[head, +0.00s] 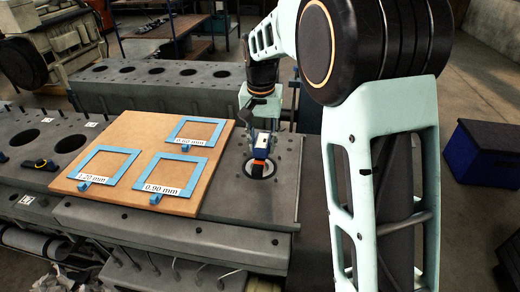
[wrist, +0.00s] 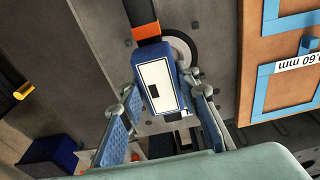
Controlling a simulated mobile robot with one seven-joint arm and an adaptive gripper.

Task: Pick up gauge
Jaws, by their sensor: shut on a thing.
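The gauge is a blue body with a white face and an orange section; it shows in the wrist view (wrist: 156,85) and in the head view (head: 262,148). My gripper (wrist: 162,100) is shut on its blue body, with one blue-padded finger at each side. In the head view my gripper (head: 263,125) hangs over the right part of the engine block, with the gauge below it. The gauge's orange end is at a round bore with a pale ring (wrist: 183,48). I cannot tell whether it touches the block.
A wooden board (head: 140,141) lies left of the gauge and bears three blue square frames with labels: 0.60 mm, 0.90 mm (head: 170,172) and 1.20 mm. A black and yellow item (head: 42,164) lies on the block at far left. A dark blue bin (head: 487,160) stands on the floor at right.

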